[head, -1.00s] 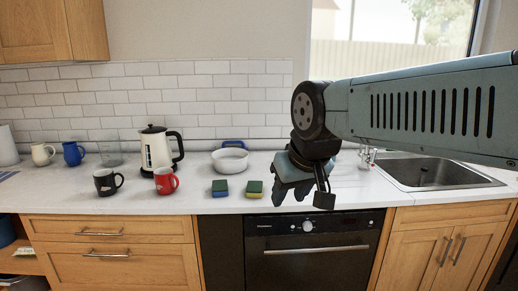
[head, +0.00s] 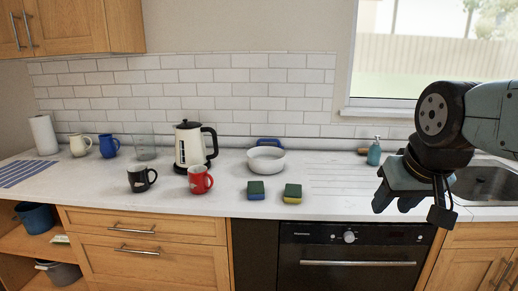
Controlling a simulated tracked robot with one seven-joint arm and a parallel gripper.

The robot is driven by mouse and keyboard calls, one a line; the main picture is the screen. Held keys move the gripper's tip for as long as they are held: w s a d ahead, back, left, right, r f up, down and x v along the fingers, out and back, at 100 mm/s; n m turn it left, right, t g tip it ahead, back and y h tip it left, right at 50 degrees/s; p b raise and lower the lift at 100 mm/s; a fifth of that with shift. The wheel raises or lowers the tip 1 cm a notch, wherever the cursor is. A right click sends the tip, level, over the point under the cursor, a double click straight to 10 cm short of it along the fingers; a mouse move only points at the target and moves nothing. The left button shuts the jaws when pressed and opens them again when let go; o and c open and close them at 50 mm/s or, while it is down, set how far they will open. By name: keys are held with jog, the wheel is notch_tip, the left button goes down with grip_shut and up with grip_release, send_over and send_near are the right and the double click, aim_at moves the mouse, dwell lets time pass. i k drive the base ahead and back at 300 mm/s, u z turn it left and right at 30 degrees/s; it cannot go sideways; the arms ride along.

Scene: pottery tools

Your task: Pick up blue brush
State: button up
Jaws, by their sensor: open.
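I cannot clearly make out a blue brush in the head view. A blue piece (head: 268,143) shows behind the rim of a white bowl (head: 266,160) on the counter, but I cannot tell what it is. My gripper (head: 396,202) is at the right, above the counter near the sink, well to the right of the bowl. It is open, and I see nothing held in it. My arm hides part of the counter and sink behind it.
Two sponges (head: 256,190) (head: 293,193) lie in front of the bowl. A kettle (head: 190,148), red mug (head: 200,180) and black mug (head: 141,179) stand left. A teal soap bottle (head: 374,152) stands near the sink (head: 485,182). Ribbed counter (head: 335,180) is clear.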

aim_at(278, 146)
jog(key=z, duration=0.45)
jog(key=i, duration=1)
jog(key=u, duration=0.4)
